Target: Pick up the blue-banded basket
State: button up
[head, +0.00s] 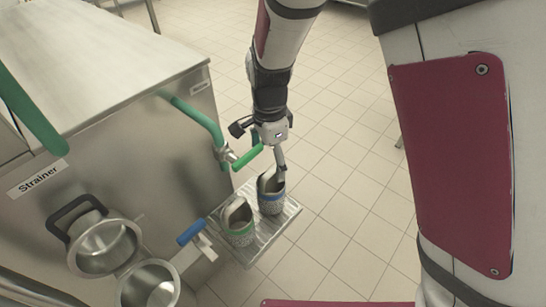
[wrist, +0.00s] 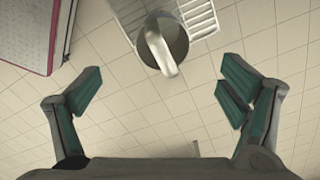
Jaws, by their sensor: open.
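The blue-banded basket (head: 270,203) is a metal cup with an upright handle plate, standing on a ribbed metal tray (head: 288,221) in the head view. A green-banded basket (head: 238,238) stands beside it, to the lower left. My gripper (head: 277,160) is just above the blue-banded basket, pointing down. In the wrist view my gripper (wrist: 160,84) is open and empty, its fingers spread wide. One basket (wrist: 176,42) shows ahead between the fingers, near the top; its band is hard to make out there, but it seems to be the blue-banded one.
A steel cabinet (head: 150,130) labelled Strainer stands on the left. A green-handled valve (head: 247,156) is close to my gripper, and a blue-handled valve (head: 191,233) is by the tray. Two round metal holders (head: 103,245) are at lower left. Tiled floor on the right is clear.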

aim_at(270, 182)
notch_tip(270, 182, down, 7)
jog(key=shift+f+b, duration=0.15)
jog(key=shift+b, duration=0.95)
jog(key=shift+w+f+b, duration=0.2)
jog(key=shift+f+b, duration=1.15)
jog(key=shift+f, duration=1.25)
jog(key=shift+c, duration=0.6)
jog(key=c, duration=1.3)
